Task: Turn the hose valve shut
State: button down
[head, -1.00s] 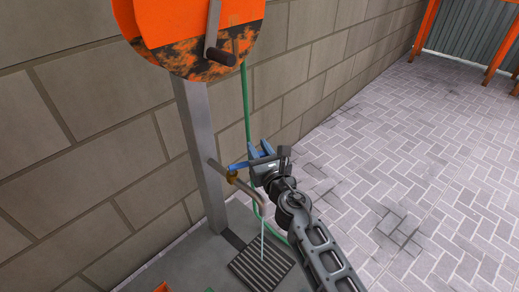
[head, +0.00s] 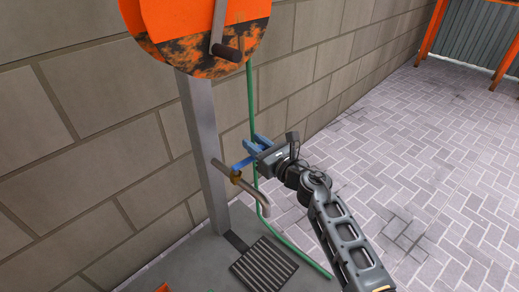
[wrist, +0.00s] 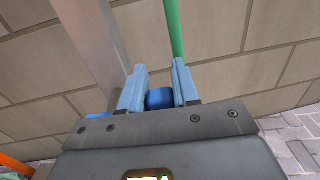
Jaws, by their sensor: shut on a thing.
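The hose valve is a brass body (head: 235,177) with a blue lever handle (head: 242,164), on a grey pipe that comes out of a metal post. Its spout (head: 263,205) bends down above a floor grate, and no water stream shows below it. My gripper (head: 258,145) is at the free end of the lever, its pale blue fingers closed around it. In the wrist view, the blue handle (wrist: 160,98) sits between the two fingers (wrist: 158,88). The lever slants up from the brass body toward my gripper; its outer end is partly hidden by the fingers.
An orange hose reel (head: 195,35) with a crank handle hangs on the post (head: 203,150) above the valve. A green hose (head: 251,100) runs down behind my gripper to the floor. A block wall stands behind. Paving at right is clear.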

aim_at(264, 148)
jog(key=shift+w+a+n+g+y+b, duration=0.35)
jog(key=shift+n+g+y+b, duration=0.2)
jog(key=shift+n+g+y, duration=0.2)
jog(key=shift+a, duration=0.1)
jog(key=c, duration=0.9)
grip_release()
jog(key=p+v, duration=0.2)
jog(key=v, duration=0.4)
jog(key=shift+r+p, duration=0.1)
jog(key=shift+p, duration=0.25)
jog(key=shift+v, duration=0.9)
